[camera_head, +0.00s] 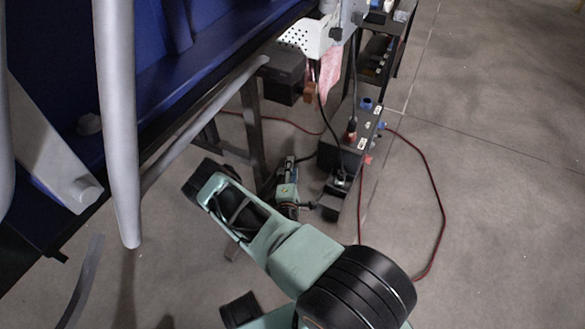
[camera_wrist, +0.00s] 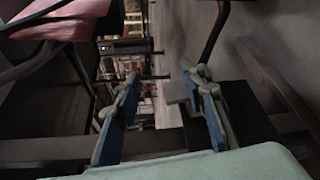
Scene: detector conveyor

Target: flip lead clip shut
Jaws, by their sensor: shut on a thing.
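My gripper (camera_wrist: 160,82) shows in the wrist view with two blue-padded fingers, one on each side of the middle. A small pale grey block (camera_wrist: 177,92) lies between them, against the right finger; a gap shows between it and the left finger. I cannot make out whether this block is the lead clip or part of it. No clip hinge or lid can be told apart in either view.
A dark blue conveyor body (camera_head: 200,62) fills the upper left of the head view. A white perforated basket (camera_head: 305,38) and a pink cloth (camera_head: 330,75) are at its end. Black boxes (camera_head: 347,160) stand below. A red cable (camera_head: 437,190) loops over open floor (camera_head: 490,220) at right.

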